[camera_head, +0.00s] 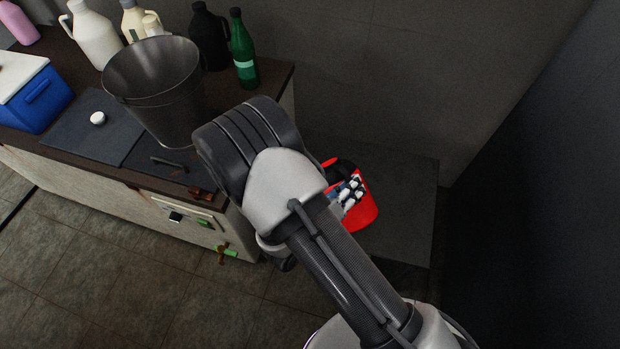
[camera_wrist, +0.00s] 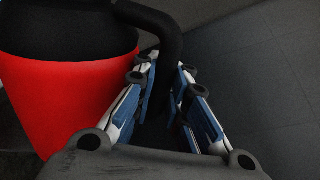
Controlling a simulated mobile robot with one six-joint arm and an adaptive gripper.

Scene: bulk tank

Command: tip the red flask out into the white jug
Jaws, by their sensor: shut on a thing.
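The red flask (camera_head: 362,212) has a black top and a black handle. It hangs in the air off the right end of the counter, roughly upright, partly hidden by my arm in the head view. My gripper (camera_head: 347,190) is shut on its handle. In the wrist view the red body (camera_wrist: 70,95) fills the left side, and the blue-and-white fingers (camera_wrist: 168,98) close around the black handle (camera_wrist: 167,45). A white jug (camera_head: 94,36) stands at the back left of the counter, far from the flask.
A large metal bucket (camera_head: 155,85) stands on the counter between the white jug and my arm. A cream jug (camera_head: 131,18), a black jug (camera_head: 209,38) and a green bottle (camera_head: 242,52) line the back. A blue cooler box (camera_head: 38,98) is at left. A dark wall is at right.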

